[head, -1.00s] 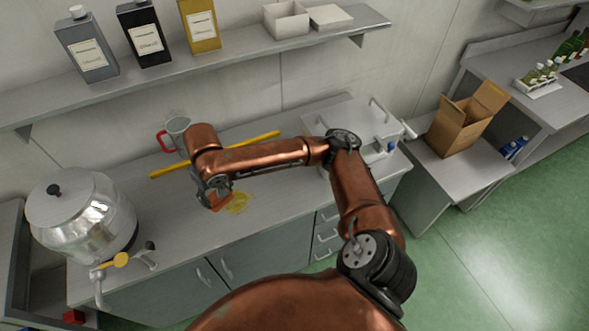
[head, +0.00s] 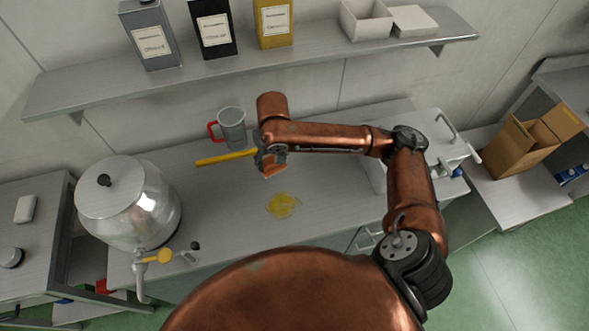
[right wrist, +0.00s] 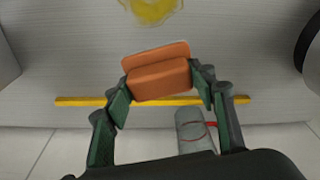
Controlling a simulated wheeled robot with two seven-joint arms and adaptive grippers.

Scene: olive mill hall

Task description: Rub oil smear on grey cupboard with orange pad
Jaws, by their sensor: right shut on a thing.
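The yellow oil smear (head: 283,205) lies on the top of the grey cupboard (head: 335,205); the right wrist view also shows the smear (right wrist: 152,8), cut off by the top edge. My right gripper (head: 268,163) is shut on the orange pad (head: 275,171), which sits between both fingers in the right wrist view (right wrist: 158,82). The pad is on the wall side of the smear and apart from it in both views. It seems to hang above the top, but the gap is hard to judge. My left gripper is not in view.
A yellow stick (head: 220,159) and a clear jug with a red handle (head: 231,128) lie and stand behind the pad. A steel urn (head: 128,205) stands left. A shelf (head: 270,66) with several tins runs above. The top around the smear is clear.

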